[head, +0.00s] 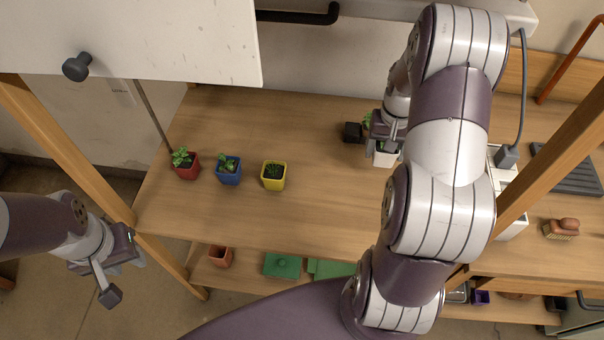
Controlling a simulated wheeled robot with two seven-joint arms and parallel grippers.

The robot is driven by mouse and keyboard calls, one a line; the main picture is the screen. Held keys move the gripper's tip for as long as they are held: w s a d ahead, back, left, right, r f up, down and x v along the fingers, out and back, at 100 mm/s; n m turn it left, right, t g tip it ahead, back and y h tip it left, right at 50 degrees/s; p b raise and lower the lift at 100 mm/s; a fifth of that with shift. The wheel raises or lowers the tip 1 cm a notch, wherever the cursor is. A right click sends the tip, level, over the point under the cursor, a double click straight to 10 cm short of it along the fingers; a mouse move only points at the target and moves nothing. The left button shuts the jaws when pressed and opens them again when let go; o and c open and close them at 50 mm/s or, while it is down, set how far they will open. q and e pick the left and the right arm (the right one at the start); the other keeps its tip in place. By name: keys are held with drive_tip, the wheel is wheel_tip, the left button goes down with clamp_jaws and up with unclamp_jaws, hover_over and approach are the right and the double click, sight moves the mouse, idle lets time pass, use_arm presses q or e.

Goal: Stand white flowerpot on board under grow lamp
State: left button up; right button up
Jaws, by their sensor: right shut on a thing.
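The white flowerpot (385,158) is at the right-centre of the wooden bench top (320,190), partly hidden by my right arm. My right gripper (386,138) is shut on it; I cannot tell whether the pot touches the wood. A little green shows beside the gripper. My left gripper (122,280) is open and empty, off the left end of the bench. No separate board is clearly visible. A white overhead fixture (515,12) with a dark cable is at the upper right; I cannot tell if it is the grow lamp.
Red (187,170), blue (229,174) and yellow (273,180) potted plants stand in a row at left. A black pot (352,132) is close left of my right gripper. A brush (562,229) lies at right. The bench middle is clear.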

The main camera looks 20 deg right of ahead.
drive_tip(key=shift+a+f, duration=0.1)
drive_tip(key=shift+f, duration=0.05)
drive_tip(key=a+f, duration=0.2)
drive_tip(key=a, duration=0.1)
drive_tip(key=a+f+p, duration=0.1)
drive_tip(key=a+f, duration=0.1)
drive_tip(key=a, duration=0.2)
drive_tip(key=a+f, duration=0.2)
drive_tip(key=a, duration=0.2)
drive_tip(key=shift+f, duration=0.1)
drive_tip(key=f, duration=0.3)
drive_tip(key=shift+s+a+f, duration=0.15)
drive_tip(key=shift+a+f, duration=0.1)
drive_tip(key=shift+f, duration=0.1)
drive_tip(key=shift+d+f, duration=0.1)
drive_tip(key=shift+f, duration=0.25)
drive_tip(key=shift+f, duration=0.15)
drive_tip(key=o, duration=1.1)
